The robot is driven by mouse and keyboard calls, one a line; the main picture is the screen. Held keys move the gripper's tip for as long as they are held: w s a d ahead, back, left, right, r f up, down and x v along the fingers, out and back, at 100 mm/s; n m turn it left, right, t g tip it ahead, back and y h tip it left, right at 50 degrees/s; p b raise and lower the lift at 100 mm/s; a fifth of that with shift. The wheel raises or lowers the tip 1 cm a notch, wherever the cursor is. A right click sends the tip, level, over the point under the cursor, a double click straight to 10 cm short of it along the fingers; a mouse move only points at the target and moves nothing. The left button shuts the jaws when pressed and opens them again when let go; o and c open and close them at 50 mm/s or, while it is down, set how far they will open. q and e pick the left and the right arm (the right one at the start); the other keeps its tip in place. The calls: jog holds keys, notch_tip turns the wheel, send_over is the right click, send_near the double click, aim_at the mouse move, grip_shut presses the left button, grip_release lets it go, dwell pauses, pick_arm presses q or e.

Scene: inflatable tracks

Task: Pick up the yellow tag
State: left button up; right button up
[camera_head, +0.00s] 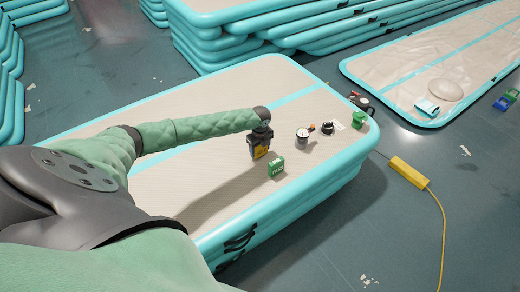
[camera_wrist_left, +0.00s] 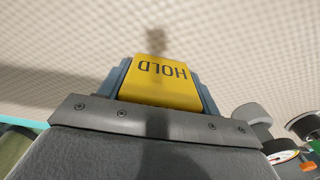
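The yellow tag (camera_wrist_left: 160,82) reads HOLD, upside down, in the left wrist view. It sits between the two blue-grey fingers of my left gripper (camera_wrist_left: 162,85), which touch its sides. In the head view my left gripper (camera_head: 259,154) points down over the beige top of the inflatable track (camera_head: 215,105). A bit of the yellow tag (camera_head: 260,153) shows between its fingers. The tag appears to be held above the surface, though the exact gap is hard to tell. My right gripper is not in view.
A green tag (camera_head: 276,168) stands close to the right of my left gripper. A gauge (camera_head: 302,137), a black fitting (camera_head: 327,128), a white card (camera_head: 338,124) and a green item (camera_head: 358,121) lie farther right. A yellow block (camera_head: 408,172) with a cord is on the floor.

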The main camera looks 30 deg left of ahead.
pick_arm(q)
jog(key=shift+c, duration=0.9)
jog(key=shift+r, duration=0.1)
